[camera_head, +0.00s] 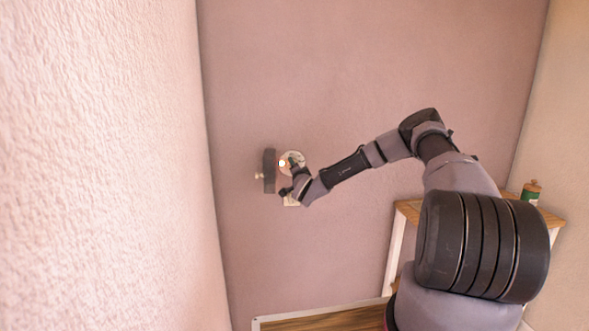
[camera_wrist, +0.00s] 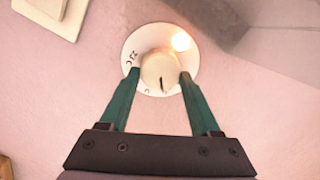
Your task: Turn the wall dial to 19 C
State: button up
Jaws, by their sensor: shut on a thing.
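The wall dial is a round white plate (camera_wrist: 131,54) with a cream knob (camera_wrist: 159,66) at its centre, on the pink wall in the wrist view. Dark marks show on the plate at the left, only partly legible, and a dark pointer line shows on the lower part of the knob. A bright orange-white light spot covers the plate's upper right. My gripper (camera_wrist: 160,80) has its two green fingers shut on the knob, one at each side. In the head view the dial plate (camera_head: 297,157) is partly hidden by my gripper (camera_head: 290,170).
A dark grey box (camera_head: 269,171) is on the wall just left of the dial. A pale wall plate (camera_wrist: 50,14) is at the wrist view's upper left. A wooden table (camera_head: 408,211) with a green container (camera_head: 531,192) stands at the right. A textured wall rises close at the left.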

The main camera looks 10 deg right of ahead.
jog(key=m, duration=0.5)
jog(key=shift+d+f+m, duration=0.1)
jog(key=shift+f+m, duration=0.05)
jog(key=shift+m, duration=0.25)
dwell(0.4)
jog(key=o, duration=1.4)
jog(key=shift+s, duration=0.1)
jog(key=s, duration=1)
jog(key=shift+s, duration=0.3)
